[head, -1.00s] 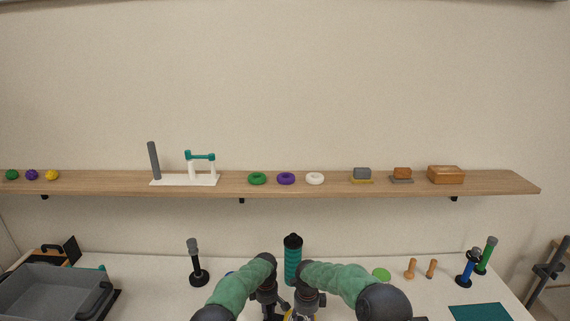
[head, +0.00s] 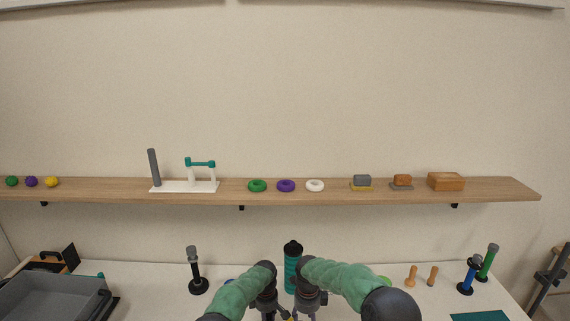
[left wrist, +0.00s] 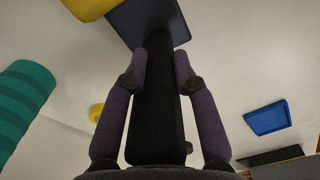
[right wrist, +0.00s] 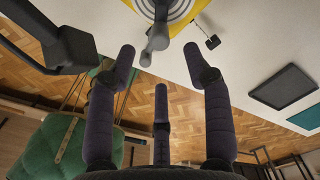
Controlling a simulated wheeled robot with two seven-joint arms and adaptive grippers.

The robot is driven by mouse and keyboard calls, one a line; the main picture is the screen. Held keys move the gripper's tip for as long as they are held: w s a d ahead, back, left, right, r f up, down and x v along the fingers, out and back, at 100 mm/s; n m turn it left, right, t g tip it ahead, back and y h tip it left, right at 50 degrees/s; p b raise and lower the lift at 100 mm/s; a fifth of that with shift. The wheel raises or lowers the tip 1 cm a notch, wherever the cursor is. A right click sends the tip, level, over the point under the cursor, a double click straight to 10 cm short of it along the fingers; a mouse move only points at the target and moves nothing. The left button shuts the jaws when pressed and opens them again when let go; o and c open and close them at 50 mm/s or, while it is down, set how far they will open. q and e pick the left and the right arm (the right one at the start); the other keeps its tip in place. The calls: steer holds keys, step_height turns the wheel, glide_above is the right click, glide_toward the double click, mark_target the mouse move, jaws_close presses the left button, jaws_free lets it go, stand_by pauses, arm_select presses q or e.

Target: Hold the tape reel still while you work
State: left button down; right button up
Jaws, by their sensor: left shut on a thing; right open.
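My left gripper (left wrist: 160,72) is shut on a black bar-shaped part (left wrist: 158,125), which runs between its purple fingers towards a dark blue block (left wrist: 130,18). In the head view my left gripper (head: 268,315) is low at the centre, beside my right gripper (head: 312,315). My right gripper (right wrist: 158,62) is open, with nothing between its fingers. Just beyond its fingertips is a yellow piece with grey and white concentric rings (right wrist: 166,8), cut by the top edge; it may be the tape reel, but I cannot tell for sure. A grey peg (right wrist: 158,36) stands by it.
A teal bottle (head: 291,272) stands behind my grippers. A grey bin (head: 50,297) is at left, a black stand (head: 197,283) nearer the centre. Wooden pegs (head: 411,275) and coloured posts (head: 468,276) stand at right. A blue tray (left wrist: 268,118) lies on the table.

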arm_select(q)
steer(key=shift+f, duration=0.1)
arm_select(e)
step_height(320, 180, up, 10)
steer(key=shift+r, duration=0.15)
arm_select(q)
steer(key=c, duration=0.7)
jaws_free()
steer(key=o, duration=0.6)
step_height(320, 180, up, 12)
steer(key=shift+r, duration=0.1)
stand_by(0.4)
